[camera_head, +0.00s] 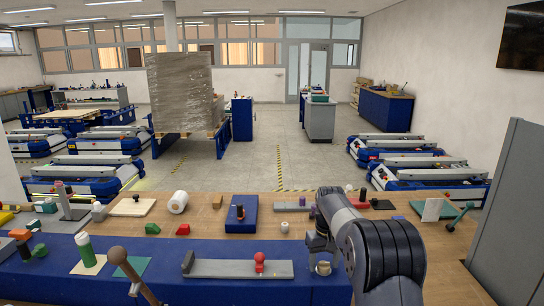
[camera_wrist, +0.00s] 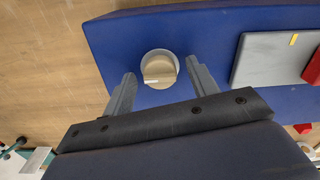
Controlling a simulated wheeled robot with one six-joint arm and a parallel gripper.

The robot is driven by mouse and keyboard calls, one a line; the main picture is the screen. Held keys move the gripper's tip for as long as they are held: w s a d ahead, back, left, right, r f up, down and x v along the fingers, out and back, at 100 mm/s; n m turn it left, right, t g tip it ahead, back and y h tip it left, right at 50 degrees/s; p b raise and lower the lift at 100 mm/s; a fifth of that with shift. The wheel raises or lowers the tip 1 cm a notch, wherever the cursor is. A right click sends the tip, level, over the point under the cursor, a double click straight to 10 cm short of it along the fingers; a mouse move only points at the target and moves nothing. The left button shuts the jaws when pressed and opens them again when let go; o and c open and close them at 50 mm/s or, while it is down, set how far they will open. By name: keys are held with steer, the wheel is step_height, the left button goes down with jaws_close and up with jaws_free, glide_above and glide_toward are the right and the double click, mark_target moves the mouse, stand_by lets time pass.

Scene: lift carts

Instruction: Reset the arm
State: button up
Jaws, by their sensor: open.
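My gripper (camera_head: 318,246) is open and empty, pointing down over the blue mat at the right of the front table. A small pale round cup (camera_head: 323,268) stands on the mat just under it. In the wrist view my gripper (camera_wrist: 160,71) has its two fingers apart, one on each side of the cup (camera_wrist: 160,74). The fingers look clear of the cup, but how high they are above it is hard to tell. My dark arm fills the right foreground of the head view and hides part of the table.
The blue mat (camera_head: 215,288) holds a grey board with a red piece (camera_head: 259,262) left of the cup. A wooden-headed lever (camera_head: 125,262) rises at front left. Several blocks, a white roll (camera_head: 178,202) and a blue box (camera_head: 241,222) stand behind. A grey panel (camera_head: 509,200) stands at right.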

steer(key=n+b, duration=0.2)
steer(key=n, duration=0.2)
steer(key=shift+f+n, duration=0.1)
steer(key=shift+n, duration=0.2)
steer(key=shift+r, duration=1.45)
